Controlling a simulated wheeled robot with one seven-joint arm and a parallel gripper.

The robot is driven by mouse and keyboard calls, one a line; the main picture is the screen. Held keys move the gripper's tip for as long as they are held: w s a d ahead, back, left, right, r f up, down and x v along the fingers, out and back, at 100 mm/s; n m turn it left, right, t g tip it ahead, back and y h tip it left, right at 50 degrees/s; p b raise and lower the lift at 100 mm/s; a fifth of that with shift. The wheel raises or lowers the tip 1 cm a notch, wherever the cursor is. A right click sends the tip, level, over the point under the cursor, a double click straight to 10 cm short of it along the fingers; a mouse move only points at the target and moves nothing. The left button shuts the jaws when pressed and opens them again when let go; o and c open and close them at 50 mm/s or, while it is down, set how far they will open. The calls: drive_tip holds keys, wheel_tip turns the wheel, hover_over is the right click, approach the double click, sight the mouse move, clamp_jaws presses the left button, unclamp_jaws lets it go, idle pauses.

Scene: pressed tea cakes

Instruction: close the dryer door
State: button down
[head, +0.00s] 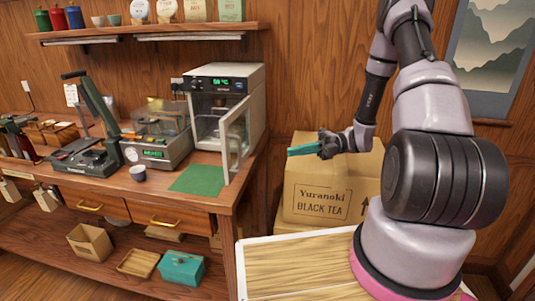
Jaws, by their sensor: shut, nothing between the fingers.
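The dryer (220,105) is a light box with a green display, standing at the right end of the wooden counter. Its door (236,141) is a pale frame with a clear pane, hinged on the right side. The door is swung open toward the front, and the dryer's inside shows to its left. My gripper (291,152) has teal fingers and is shut and empty. It is to the right of the open door, apart from it, in front of the cardboard box, and its fingers point left.
A scale-like machine (158,138) stands left of the dryer. A cardboard box (318,195) is behind my gripper. A wooden-topped table (295,270) is at the front.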

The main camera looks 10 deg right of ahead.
drive_tip(key=a, duration=1.3)
drive_tip(key=shift+w, duration=0.15)
